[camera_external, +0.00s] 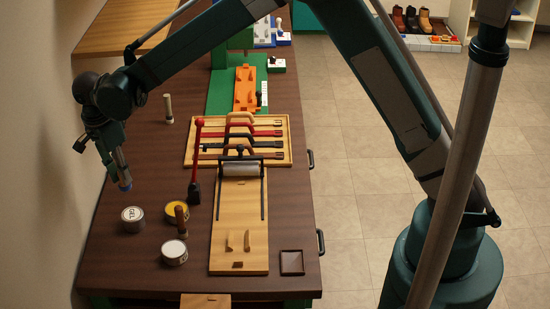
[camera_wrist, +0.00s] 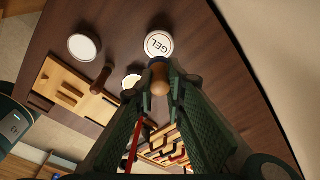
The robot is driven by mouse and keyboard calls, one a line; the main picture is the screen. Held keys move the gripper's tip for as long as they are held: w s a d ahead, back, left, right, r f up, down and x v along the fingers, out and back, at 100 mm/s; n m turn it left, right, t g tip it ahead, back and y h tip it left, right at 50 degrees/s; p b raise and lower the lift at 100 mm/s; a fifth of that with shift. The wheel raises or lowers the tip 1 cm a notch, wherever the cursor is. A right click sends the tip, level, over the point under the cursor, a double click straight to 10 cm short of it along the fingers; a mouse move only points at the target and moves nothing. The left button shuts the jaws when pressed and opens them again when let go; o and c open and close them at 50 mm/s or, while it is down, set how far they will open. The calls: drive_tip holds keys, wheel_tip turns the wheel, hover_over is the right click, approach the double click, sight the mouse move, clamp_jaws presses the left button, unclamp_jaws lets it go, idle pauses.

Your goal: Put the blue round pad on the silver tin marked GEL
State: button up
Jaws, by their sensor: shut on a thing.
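My gripper (camera_external: 117,158) hangs tilted downward at the left of the bench. It is shut on a short wooden handle (camera_wrist: 160,82), which shows between the fingers in the wrist view. The blue round pad (camera_external: 125,185) is at its lower end, in the air. In the wrist view the pad is mostly hidden by the handle. The silver tin marked GEL (camera_external: 132,214) stands on the bench just below and beyond the pad, apart from it. Its white lettered lid (camera_wrist: 159,44) is right by the handle's end in the wrist view.
A yellow-topped tin (camera_external: 177,209) and a white-topped tin (camera_external: 174,252) stand to the right, with an upright brown handle (camera_external: 181,220) between them. A wooden board with a roller (camera_external: 240,195) and a tool tray (camera_external: 190,153) lie further right. Another pale handle (camera_external: 168,108) stands behind.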

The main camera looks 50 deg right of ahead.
sight(126, 190)
drive_tip(key=shift+f, duration=3.1)
drive_tip(key=shift+f+p, duration=0.3)
drive_tip(key=shift+f, duration=1.6)
drive_tip(key=shift+f, duration=0.15)
drive_tip(key=o, duration=0.8)
drive_tip(key=r, duration=0.4)
drive_tip(key=a+r, duration=0.1)
drive_tip(key=r, duration=0.7)
drive_tip(key=shift+s+a+r, duration=0.1)
drive_tip(key=shift+a, duration=0.25)
